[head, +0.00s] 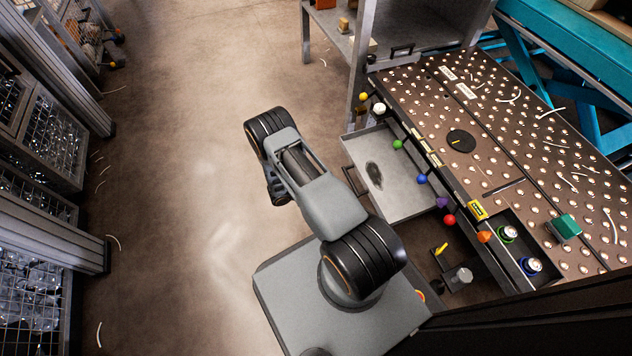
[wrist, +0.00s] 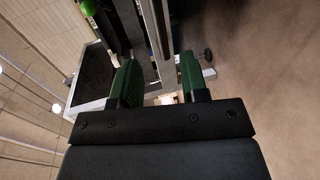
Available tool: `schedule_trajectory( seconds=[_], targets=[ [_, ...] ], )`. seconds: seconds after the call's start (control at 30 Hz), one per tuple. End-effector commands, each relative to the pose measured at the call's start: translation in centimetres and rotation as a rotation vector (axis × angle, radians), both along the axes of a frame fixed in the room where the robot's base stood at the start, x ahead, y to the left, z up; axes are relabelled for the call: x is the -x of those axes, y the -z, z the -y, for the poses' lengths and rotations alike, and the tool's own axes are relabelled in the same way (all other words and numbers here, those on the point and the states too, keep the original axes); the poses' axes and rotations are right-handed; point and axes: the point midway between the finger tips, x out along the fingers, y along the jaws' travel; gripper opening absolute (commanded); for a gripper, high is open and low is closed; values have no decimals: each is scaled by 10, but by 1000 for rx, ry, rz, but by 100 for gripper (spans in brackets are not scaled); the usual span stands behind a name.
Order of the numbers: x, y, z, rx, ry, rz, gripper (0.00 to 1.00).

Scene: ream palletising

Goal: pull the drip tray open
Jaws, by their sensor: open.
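The drip tray (head: 408,186) is a shallow light-grey metal tray with a dark stain on its floor. In the head view it sticks out from under the left side of the ball-studded table. A dark bar handle (head: 349,181) is on its left front edge. My gripper (wrist: 158,82) shows in the wrist view with two green-padded fingers apart and nothing clearly held between them. In the head view my arm hides the fingertips, left of the handle. A light-rimmed dark tray-like shape lies beside the left finger; I cannot tell if it is the drip tray.
The ball-studded table (head: 462,104) has coloured knobs along its left edge. A yellow item (head: 441,249) and a metal cup (head: 462,277) lie below it. A grey cabinet (head: 425,25) stands behind. Wire cages (head: 45,140) line the left; the floor between is mostly clear.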

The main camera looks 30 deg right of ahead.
Motion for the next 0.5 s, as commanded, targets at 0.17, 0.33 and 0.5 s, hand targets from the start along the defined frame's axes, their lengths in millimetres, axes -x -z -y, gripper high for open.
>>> schedule_trajectory(
  seconds=[0.17,0.33,0.5],
  targets=[
    [-5,-7,-28,0,-2,0,41],
    [-8,-9,-42,1,-1,0,41],
    [-8,-10,-47,1,1,-1,41]
  ],
)
